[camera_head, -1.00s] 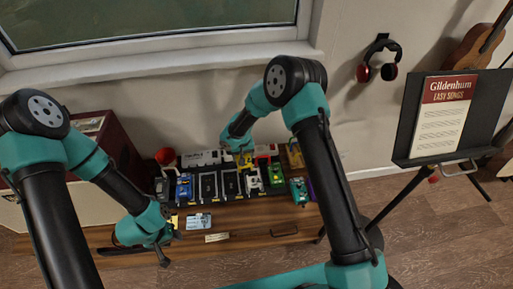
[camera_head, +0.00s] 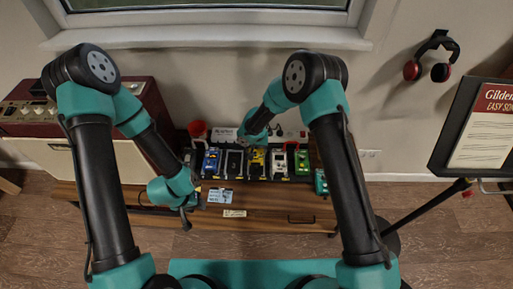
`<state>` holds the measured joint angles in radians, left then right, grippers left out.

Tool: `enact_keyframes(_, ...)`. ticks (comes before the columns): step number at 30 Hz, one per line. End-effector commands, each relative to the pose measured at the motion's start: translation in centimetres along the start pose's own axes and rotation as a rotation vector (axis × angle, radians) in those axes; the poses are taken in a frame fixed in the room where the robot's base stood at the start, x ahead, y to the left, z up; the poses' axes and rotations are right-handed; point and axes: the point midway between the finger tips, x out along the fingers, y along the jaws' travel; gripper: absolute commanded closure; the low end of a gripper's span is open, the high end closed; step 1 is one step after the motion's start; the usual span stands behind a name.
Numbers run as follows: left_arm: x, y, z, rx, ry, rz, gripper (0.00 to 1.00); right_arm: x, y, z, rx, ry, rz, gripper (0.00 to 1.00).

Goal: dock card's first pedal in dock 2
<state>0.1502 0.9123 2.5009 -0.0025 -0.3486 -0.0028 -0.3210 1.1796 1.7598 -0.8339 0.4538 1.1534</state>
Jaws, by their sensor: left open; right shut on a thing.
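A row of pedals in docks stands on the wooden bench. A blue pedal (camera_head: 212,159) is at its left, then an empty black dock (camera_head: 234,163). A yellow pedal (camera_head: 256,161) is at or just over the dock to the right of that one; I cannot tell if it touches. My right gripper (camera_head: 251,144) is shut on the yellow pedal from behind, its fingers mostly hidden. A small blue-and-white card (camera_head: 220,196) lies in front of the row. My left gripper (camera_head: 186,215) is open and empty, left of the card.
A white pedal (camera_head: 278,163) and a green pedal (camera_head: 302,162) fill the docks to the right. A teal pedal (camera_head: 320,182) stands at the bench's right end. A pale label (camera_head: 234,213) is on the front edge. A red amplifier (camera_head: 40,110) stands left.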

Motion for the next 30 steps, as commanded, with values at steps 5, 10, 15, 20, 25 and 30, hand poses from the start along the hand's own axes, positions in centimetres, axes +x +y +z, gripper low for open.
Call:
enact_keyframes(5,0.0,0.0,0.0,0.000,0.000,0.000,0.57,1.3,0.0,0.0,0.000,-0.001,0.000,0.68)
enact_keyframes(10,0.0,0.0,0.0,0.000,0.000,0.000,0.57,2.6,0.0,0.0,0.000,-0.001,-0.001,0.68)
enact_keyframes(15,0.0,0.0,0.0,0.000,0.000,0.000,0.57,3.8,0.0,0.0,0.000,0.000,0.000,0.68)
enact_keyframes(20,0.0,0.0,0.0,0.000,0.000,0.000,0.57,5.0,0.0,0.0,0.000,0.000,0.000,0.68)
enact_keyframes(25,0.0,0.0,0.0,0.000,0.000,0.000,0.57,5.6,0.0,0.0,0.000,0.001,-0.001,0.68)
enact_keyframes(30,0.0,0.0,0.0,0.000,0.000,0.000,0.57,5.8,0.0,0.0,0.000,0.001,-0.001,0.68)
